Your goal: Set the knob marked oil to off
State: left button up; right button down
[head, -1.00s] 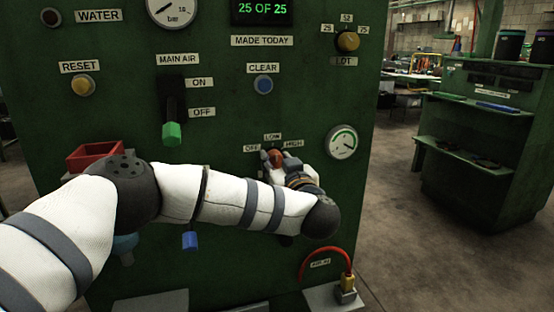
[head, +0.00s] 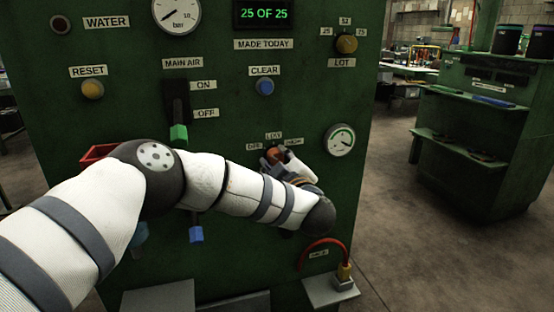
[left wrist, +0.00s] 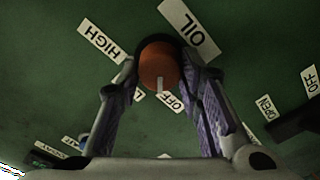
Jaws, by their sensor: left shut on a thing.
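The oil knob is a round orange-red knob (left wrist: 158,65) on the green panel, and it also shows in the head view (head: 274,154). My left gripper (left wrist: 160,70) is shut on it, one finger on each side. The knob's white mark lies toward the OFF label (left wrist: 171,102) in the left wrist view. The OIL label (left wrist: 188,27) and HIGH label (left wrist: 102,41) are clear there; LOW is partly hidden behind a finger. In the head view, OFF, LOW and HIGH sit above the knob, and my arm covers the panel below it. My right gripper is not in view.
A gauge (head: 340,140) is close to the right of the knob. The blue clear button (head: 265,87) is above, and the main air lever (head: 179,134) is up and left. A red hose (head: 324,243) curves below.

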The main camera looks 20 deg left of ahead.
pick_arm(q)
jog(key=shift+n, duration=0.5)
jog(key=o, duration=1.2)
jog(key=shift+c, duration=0.2)
jog(key=v, duration=1.2)
